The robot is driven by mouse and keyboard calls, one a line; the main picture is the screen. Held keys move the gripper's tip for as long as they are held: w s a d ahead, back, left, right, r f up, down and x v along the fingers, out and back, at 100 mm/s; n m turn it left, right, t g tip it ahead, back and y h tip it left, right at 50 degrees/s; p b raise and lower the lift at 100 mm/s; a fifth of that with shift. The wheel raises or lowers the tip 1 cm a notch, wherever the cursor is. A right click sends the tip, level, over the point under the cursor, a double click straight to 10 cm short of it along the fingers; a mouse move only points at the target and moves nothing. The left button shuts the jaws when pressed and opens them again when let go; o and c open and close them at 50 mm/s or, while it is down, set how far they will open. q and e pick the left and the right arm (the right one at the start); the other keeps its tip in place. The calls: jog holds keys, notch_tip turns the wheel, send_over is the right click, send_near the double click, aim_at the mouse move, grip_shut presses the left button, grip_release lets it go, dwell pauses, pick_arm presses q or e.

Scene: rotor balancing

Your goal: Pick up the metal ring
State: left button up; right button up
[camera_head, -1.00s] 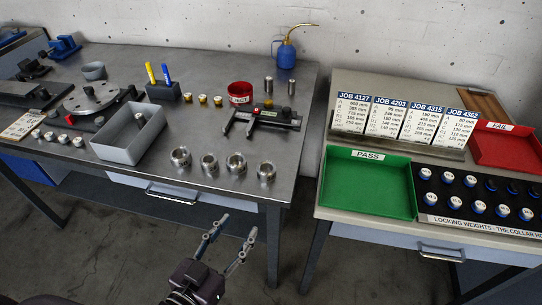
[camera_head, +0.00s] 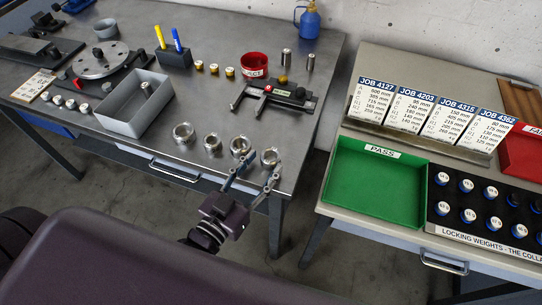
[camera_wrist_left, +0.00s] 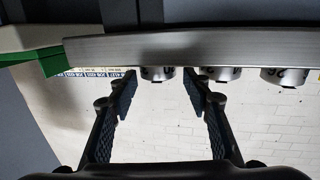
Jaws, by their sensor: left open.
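Several metal rings stand in a row near the front edge of the steel table: the leftmost ring (camera_head: 184,132), a second ring (camera_head: 212,143), a third ring (camera_head: 240,147) and the rightmost ring (camera_head: 270,157). My left gripper (camera_head: 257,174) is open and empty at the table's front edge, just in front of the two right-hand rings. In the left wrist view, which looks upside down, one ring (camera_wrist_left: 157,74) shows beyond the gap between the open fingers, with another ring (camera_wrist_left: 220,74) beside it. My right gripper is not in view.
The steel table (camera_head: 330,60) also holds a grey bin (camera_head: 125,122), a black measuring tool (camera_head: 285,97) and a red reject cup (camera_head: 254,65). A second table to the right bears a green PASS tray (camera_head: 375,195) and a weights rack (camera_head: 440,205). A floor gap separates the tables.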

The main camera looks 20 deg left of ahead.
aim_at(275, 150)
pick_arm(q)
jog(key=x, duration=0.4)
jog(key=shift+d, duration=0.1)
jog(key=shift+c, duration=0.3)
jog(key=c, duration=0.9)
jog(key=shift+r, duration=0.1)
jog(key=shift+c, duration=0.2)
notch_tip(275, 150, up, 20)
jog(key=p, duration=0.5)
jog(key=shift+p, duration=0.35)
